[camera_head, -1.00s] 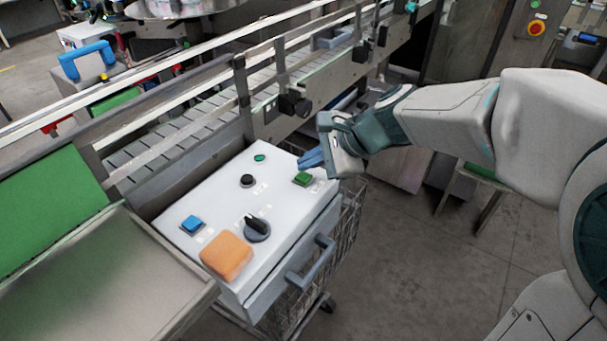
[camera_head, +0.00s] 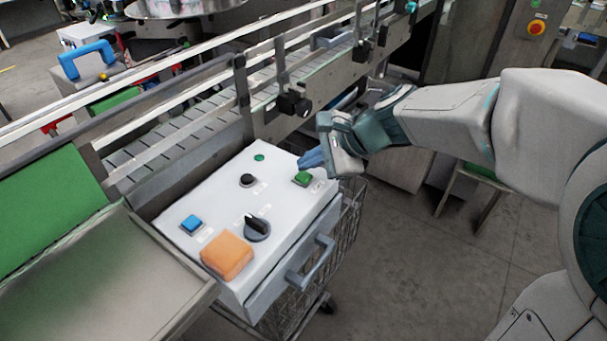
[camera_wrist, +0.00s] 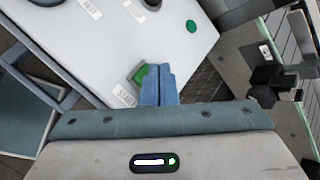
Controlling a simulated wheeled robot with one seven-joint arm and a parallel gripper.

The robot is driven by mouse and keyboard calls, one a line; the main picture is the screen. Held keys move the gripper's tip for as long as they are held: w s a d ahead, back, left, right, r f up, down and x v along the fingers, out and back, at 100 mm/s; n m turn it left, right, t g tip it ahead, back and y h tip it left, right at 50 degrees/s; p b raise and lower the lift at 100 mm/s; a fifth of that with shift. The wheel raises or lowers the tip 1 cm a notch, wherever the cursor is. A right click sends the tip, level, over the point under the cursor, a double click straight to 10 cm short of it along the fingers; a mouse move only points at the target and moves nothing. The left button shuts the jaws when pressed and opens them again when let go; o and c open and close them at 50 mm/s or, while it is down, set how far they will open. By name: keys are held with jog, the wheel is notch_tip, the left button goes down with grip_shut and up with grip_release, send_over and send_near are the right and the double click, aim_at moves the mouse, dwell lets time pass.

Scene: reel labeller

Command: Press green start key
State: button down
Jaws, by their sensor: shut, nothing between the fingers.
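The green start key (camera_head: 302,179) is a square green button near the far right corner of the white control box (camera_head: 285,215). It also shows in the wrist view (camera_wrist: 140,75), partly covered by my fingers, beside a label. My gripper (camera_head: 310,160) has its blue fingers together and empty, and they show in the wrist view (camera_wrist: 158,85) too. In the head view the fingertips are just behind and above the key. I cannot tell whether they touch it or the panel.
The panel also bears a round green lamp or button (camera_head: 259,157), a black knob (camera_head: 247,180), a rotary switch (camera_head: 257,229), a blue key (camera_head: 191,224) and an orange sponge (camera_head: 227,255). The conveyor (camera_head: 180,135) with its rails and brackets runs close behind the box.

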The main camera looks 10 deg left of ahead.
aim_at(309, 177)
jog(key=shift+f, duration=0.35)
jog(key=shift+f+b, duration=0.5)
jog(key=shift+b, duration=0.2)
jog(key=shift+r, duration=0.1)
dwell(0.6)
jog(key=shift+r+p, duration=0.8)
jog(key=shift+r, duration=0.15)
notch_tip(309, 177, up, 5)
jog(key=p, duration=0.4)
dwell(0.4)
